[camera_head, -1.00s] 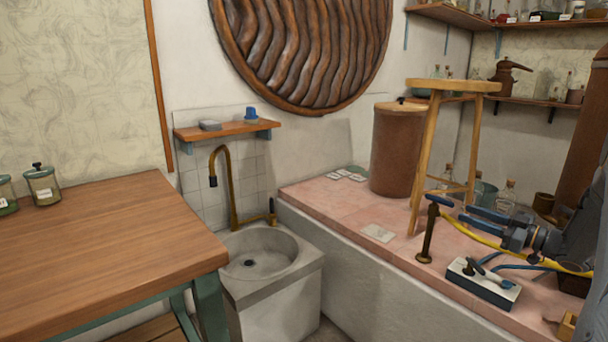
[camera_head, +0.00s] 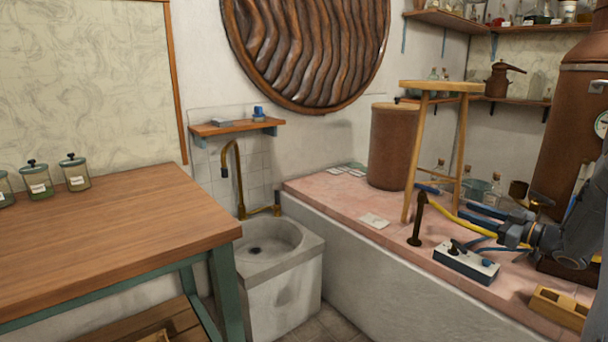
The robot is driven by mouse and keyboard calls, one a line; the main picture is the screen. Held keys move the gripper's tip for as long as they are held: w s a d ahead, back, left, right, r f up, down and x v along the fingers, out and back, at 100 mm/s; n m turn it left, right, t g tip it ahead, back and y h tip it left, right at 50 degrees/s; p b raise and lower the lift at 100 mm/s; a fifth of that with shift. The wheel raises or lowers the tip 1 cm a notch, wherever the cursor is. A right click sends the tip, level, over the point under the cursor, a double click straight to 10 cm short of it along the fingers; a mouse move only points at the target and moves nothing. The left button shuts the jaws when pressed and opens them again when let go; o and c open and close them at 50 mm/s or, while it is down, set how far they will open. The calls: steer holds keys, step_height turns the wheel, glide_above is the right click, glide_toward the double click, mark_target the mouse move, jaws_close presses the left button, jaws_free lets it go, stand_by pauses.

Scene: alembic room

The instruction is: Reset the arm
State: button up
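My gripper (camera_head: 440,201) is at the right of the head view, on the end of my dark grey arm. Its two blue fingers point left and stand apart, with nothing visible between them. It is in front of the wooden stool (camera_head: 440,88) and over the pink tiled counter (camera_head: 325,192) in the picture. A yellow hose and a dark upright tap-like post (camera_head: 418,222) show close to the fingers. I cannot tell whether the fingers touch them.
A control box (camera_head: 466,262) and a wooden block (camera_head: 559,308) lie on the counter below my arm. A large copper vessel (camera_head: 570,125) stands behind it. A stone sink (camera_head: 265,245) and a wooden table (camera_head: 100,225) with jars are to the left.

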steer(key=w+a+r+m+g+h+p, duration=0.2)
steer(key=a+r+m+h+p, duration=0.3)
steer(key=a+h, duration=0.45)
steer(key=s+a+m+g+p, duration=0.1)
steer(key=s+a+g, duration=0.3)
steer(key=s, duration=1)
steer(key=s+a+m+g+p, duration=0.1)
steer(key=s+a+g, duration=0.3)
steer(key=s+a, duration=0.6)
steer(key=s+a+m+g+p, duration=0.1)
steer(key=s+a+g, duration=0.3)
steer(key=s, duration=1.4)
steer(key=a+m, duration=0.1)
steer(key=a, duration=0.2)
steer(key=shift+a+f+g+p, duration=0.25)
steer(key=shift+f+g+p, duration=0.05)
steer(key=shift+p, duration=0.1)
